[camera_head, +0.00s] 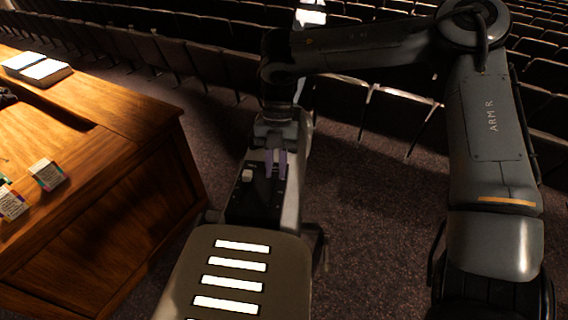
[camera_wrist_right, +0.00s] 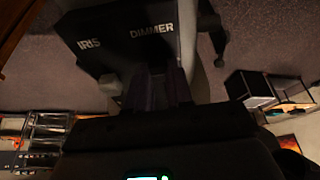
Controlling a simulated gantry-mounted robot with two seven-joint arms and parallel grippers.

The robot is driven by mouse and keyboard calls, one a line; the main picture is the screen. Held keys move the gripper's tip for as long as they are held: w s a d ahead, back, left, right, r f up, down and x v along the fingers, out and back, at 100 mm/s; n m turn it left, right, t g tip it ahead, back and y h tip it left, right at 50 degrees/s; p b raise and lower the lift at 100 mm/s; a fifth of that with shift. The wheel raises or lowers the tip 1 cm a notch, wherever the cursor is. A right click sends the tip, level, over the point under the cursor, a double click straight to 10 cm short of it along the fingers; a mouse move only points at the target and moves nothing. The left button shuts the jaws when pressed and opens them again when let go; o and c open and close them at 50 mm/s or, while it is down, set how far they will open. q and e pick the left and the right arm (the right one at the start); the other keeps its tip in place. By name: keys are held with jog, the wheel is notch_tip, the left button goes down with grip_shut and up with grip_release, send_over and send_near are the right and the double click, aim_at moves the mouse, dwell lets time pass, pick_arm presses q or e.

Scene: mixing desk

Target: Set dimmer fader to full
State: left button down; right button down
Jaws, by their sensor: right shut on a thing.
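The black fader panel (camera_head: 258,208) sits on a grey housing beyond the striped cover. In the right wrist view the panel (camera_wrist_right: 120,50) carries the labels "IRIS" and "DIMMER". My right gripper (camera_head: 275,177) points down over the panel's right side. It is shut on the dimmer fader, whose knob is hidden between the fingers. In the wrist view my right gripper (camera_wrist_right: 160,88) lines up below the "DIMMER" label. The pale iris fader knob (camera_head: 247,175) stands free to its left. My left gripper is not in view.
A wooden desk (camera_head: 85,240) with small cards (camera_head: 47,174) and a book (camera_head: 38,69) stands to the left. The dark cover with white bars (camera_head: 190,270) is in front of the panel. Rows of seats (camera_head: 190,65) fill the back. Carpet (camera_head: 370,230) is open to the right.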

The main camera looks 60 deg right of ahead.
jog(key=shift+w+d, duration=0.1)
jog(key=shift+d, duration=0.1)
jog(key=c, duration=1)
grip_release()
jog(key=shift+d+r, duration=0.1)
jog(key=shift+r, duration=0.15)
jog(key=v, duration=1)
jog(key=shift+r, duration=0.15)
